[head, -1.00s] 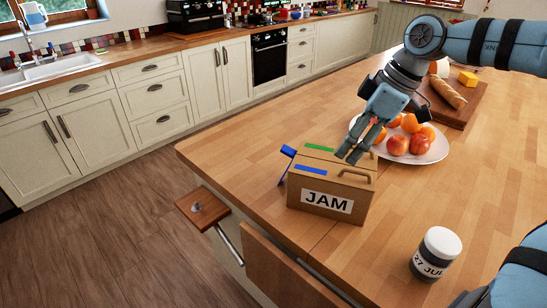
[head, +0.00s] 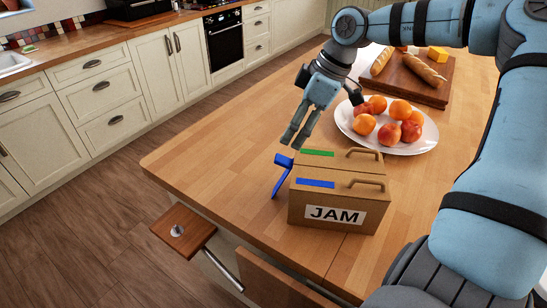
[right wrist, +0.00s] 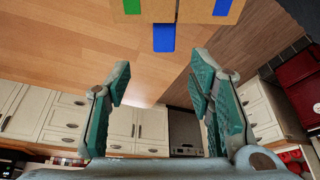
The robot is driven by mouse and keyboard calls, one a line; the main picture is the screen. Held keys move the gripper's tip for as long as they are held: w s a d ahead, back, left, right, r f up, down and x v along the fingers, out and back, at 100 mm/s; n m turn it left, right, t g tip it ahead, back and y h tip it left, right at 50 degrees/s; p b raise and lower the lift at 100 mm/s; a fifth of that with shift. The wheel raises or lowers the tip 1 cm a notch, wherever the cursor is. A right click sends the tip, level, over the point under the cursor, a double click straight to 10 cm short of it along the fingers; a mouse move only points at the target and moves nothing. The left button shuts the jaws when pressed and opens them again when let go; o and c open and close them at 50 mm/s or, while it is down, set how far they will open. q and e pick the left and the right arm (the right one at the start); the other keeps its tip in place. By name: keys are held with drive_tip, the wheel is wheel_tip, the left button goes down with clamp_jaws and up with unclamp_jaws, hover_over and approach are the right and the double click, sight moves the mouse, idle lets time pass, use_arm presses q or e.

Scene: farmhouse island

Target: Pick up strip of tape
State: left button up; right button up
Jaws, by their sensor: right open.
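A blue strip (head: 282,176) with a bent, thicker top end stands out from the left side of a cardboard box (head: 310,208) labelled JAM. Flat blue (head: 316,183) and green (head: 317,153) strips lie on the box top; I cannot tell which is the tape. My right gripper (head: 293,139) is open and empty, just above and behind the bent blue strip. In the right wrist view, a blue piece (right wrist: 164,38) sticks out from the box edge, ahead of the open fingers (right wrist: 160,82) and apart from them. My left gripper is not in view.
A white plate (head: 345,128) of oranges and apples stands behind the box. A wooden board (head: 432,94) with bread and cheese lies farther back. The wooden island top (head: 225,145) is clear left of the box. A small wooden flap (head: 180,231) juts out at the front-left edge.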

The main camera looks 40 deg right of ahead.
sight(282, 158)
drive_tip(key=f, duration=0.2)
drive_tip(key=a+f, duration=0.1)
drive_tip(key=f, duration=0.1)
drive_tip(key=shift+s+f, duration=0.15)
drive_tip(key=shift+s, duration=0.05)
drive_tip(key=x, duration=0.3)
drive_tip(key=w+x, duration=0.1)
drive_tip(key=x, duration=0.2)
drive_tip(key=shift+b, duration=0.35)
drive_tip(key=shift+s, duration=0.2)
drive_tip(key=shift+c, duration=1)
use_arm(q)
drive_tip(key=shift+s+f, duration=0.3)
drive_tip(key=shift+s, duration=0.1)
use_arm(e)
drive_tip(key=c, duration=0.7)
drive_tip(key=shift+c, duration=0.2)
